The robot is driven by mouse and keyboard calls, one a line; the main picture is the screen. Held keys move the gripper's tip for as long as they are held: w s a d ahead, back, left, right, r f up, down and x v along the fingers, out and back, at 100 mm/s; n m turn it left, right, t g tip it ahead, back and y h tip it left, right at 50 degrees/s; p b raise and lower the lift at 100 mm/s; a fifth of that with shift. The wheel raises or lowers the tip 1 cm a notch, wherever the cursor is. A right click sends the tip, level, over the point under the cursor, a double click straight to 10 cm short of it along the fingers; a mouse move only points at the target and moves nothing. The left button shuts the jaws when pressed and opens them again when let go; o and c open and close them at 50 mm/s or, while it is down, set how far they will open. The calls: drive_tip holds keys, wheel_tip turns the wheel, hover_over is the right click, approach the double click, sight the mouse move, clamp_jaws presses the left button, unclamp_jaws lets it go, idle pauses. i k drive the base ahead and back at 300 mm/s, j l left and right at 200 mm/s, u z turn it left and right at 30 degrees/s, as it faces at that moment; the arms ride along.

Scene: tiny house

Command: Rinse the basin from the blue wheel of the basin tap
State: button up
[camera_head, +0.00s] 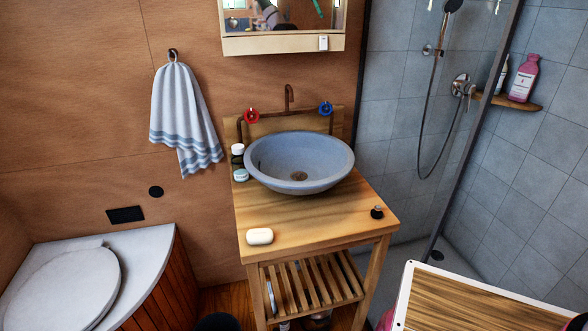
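The grey-blue round basin (299,162) stands on a wooden washstand (290,222) against the wood wall. No water shows in it, and its drain is visible at the bottom. The copper tap (289,98) rises behind the basin on a wooden back panel. Its blue wheel (326,108) is on the right and its red wheel (252,116) on the left. My gripper does not show in this view.
A white soap bar (260,236), small jars (240,174) and a small dark item (377,212) sit on the washstand. A towel (182,118) hangs left. A toilet (62,288) stands lower left. A shower with glass edge (470,130) is right. A wood-topped white-edged surface (490,300) fills the lower right.

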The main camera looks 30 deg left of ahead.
sight(325, 109)
drive_tip(key=u, duration=0.85)
